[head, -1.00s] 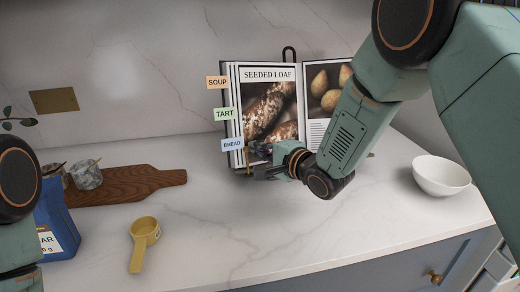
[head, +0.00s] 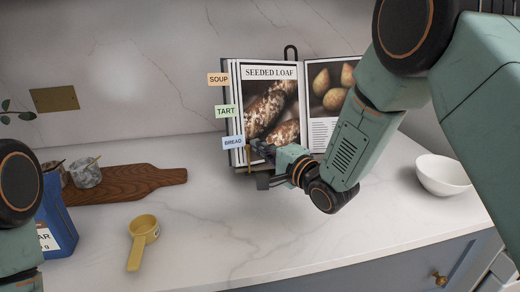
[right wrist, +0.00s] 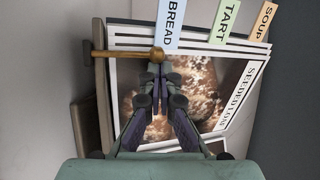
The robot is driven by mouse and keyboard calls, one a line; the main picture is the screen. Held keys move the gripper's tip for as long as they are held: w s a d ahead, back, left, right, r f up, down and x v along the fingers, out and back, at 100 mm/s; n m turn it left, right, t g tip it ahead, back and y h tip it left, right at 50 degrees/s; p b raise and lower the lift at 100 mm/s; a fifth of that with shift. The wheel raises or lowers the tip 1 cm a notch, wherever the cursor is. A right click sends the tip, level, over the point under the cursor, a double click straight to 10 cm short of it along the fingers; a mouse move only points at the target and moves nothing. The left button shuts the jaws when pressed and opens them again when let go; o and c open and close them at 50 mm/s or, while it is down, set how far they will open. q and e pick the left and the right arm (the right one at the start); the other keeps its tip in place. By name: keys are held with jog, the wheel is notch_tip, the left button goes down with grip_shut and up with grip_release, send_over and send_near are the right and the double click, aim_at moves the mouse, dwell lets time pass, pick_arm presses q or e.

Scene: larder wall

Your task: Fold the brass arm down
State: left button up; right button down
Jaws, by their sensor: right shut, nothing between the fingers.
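The open cookbook (head: 268,110) leans on its stand against the wall, showing the Seeded Loaf page. The brass arm (right wrist: 125,54) is a thin rod with a round knob at one end, in front of the page's lower left corner. In the right wrist view it crosses the page edge beside the BREAD tab. In the head view it is small, upright and partly hidden by my gripper. My right gripper (right wrist: 157,78) is shut and empty, its tips close to the knob; I cannot tell if they touch. My left gripper is out of view.
Tabs SOUP (head: 218,79), TART (head: 226,111) and BREAD (head: 233,142) stick out left of the pages. A wooden board (head: 135,184), a yellow scoop (head: 142,238) and a blue packet (head: 55,220) are at left. A white bowl (head: 442,174) stands right. The front middle counter is clear.

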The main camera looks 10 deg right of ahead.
aim_at(249, 148)
jog(key=shift+s+f+t+b, duration=0.2)
jog(key=shift+s+t+b, duration=0.25)
jog(key=shift+b, duration=0.2)
jog(key=shift+s+f+n+t+y, duration=0.25)
jog(key=shift+s+n+t, duration=0.1)
jog(key=shift+s, duration=0.6)
jog(key=shift+s+f+n+t+y, duration=0.1)
jog(key=shift+s+n+t+y, duration=0.2)
jog(key=shift+s, duration=0.6)
jog(key=shift+s+f, duration=0.6)
jog(key=shift+f, duration=0.1)
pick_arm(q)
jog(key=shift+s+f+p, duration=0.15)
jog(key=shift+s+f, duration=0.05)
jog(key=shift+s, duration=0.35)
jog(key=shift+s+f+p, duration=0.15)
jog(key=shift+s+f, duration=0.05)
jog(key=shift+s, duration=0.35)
pick_arm(e)
jog(key=shift+s+f, duration=0.2)
jog(key=shift+s, duration=0.05)
jog(key=shift+s+d+f, duration=0.1)
jog(key=shift+s, duration=0.05)
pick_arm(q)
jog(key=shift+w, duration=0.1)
pick_arm(e)
jog(key=v, duration=1.1)
jog(key=shift+s+d, duration=0.1)
jog(key=shift+s, duration=0.25)
